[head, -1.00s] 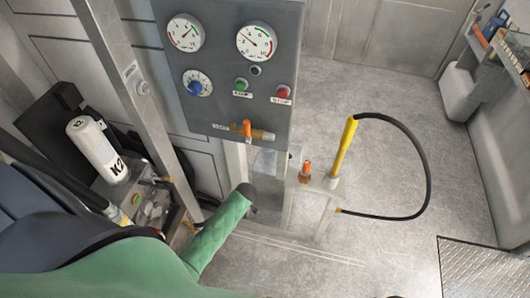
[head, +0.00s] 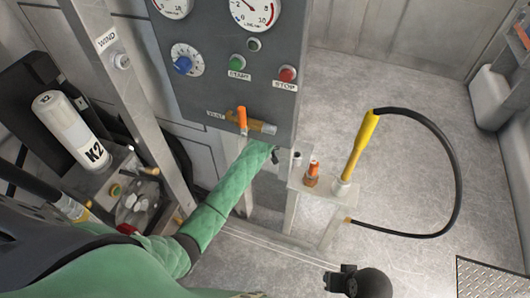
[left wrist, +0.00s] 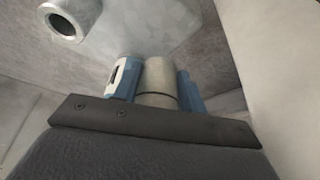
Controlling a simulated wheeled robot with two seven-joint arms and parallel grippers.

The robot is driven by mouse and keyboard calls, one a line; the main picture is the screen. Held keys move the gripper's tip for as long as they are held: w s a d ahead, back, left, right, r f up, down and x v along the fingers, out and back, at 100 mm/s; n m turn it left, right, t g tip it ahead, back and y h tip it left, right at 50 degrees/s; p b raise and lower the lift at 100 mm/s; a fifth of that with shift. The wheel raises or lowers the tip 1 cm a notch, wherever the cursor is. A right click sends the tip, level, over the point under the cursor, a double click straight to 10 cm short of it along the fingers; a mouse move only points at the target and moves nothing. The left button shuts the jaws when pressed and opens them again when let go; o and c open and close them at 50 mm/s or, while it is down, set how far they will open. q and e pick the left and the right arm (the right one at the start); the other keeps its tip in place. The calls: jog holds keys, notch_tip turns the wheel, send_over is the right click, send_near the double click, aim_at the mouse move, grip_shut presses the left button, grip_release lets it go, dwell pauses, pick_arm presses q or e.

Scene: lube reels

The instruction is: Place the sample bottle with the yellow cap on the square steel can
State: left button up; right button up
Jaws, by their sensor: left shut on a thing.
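In the left wrist view my left gripper (left wrist: 158,82) has blue fingers closed around a pale grey-beige cylinder (left wrist: 159,80) with a thin dark ring. Its cap is not visible, so I cannot tell whether it is the yellow-capped sample bottle. In the head view my left arm reaches to the lower right edge of the gauge panel, and its fingers are mostly hidden there. A dark end of my right arm (head: 355,280) shows at the bottom edge; its fingers are unclear. I cannot make out a square steel can in either view.
The gauge panel (head: 210,95) overhangs my left arm. A round metal tube (left wrist: 66,20) shows in the left wrist view.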

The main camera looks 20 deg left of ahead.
pick_arm(q)
jog(key=shift+w+r, duration=0.15)
jog(key=shift+w, duration=0.35)
jog(key=shift+w+f, duration=0.1)
jog(key=shift+f, duration=0.1)
send_over(268, 161)
jog(key=s, duration=0.1)
jog(key=f, duration=0.4)
jog(key=shift+s+d+f, duration=0.1)
jog(key=shift+d+f, duration=0.2)
jog(key=shift+d, duration=0.05)
jog(key=shift+f+p, duration=0.3)
jog(key=shift+f, duration=2)
pick_arm(e)
jog(key=shift+w+d+r, duration=0.15)
jog(key=shift+d+r, duration=0.15)
jog(key=shift+r, duration=0.1)
pick_arm(q)
jog(key=shift+f, duration=0.1)
jog(key=o, duration=1.1)
pick_arm(e)
jog(key=shift+a, duration=0.1)
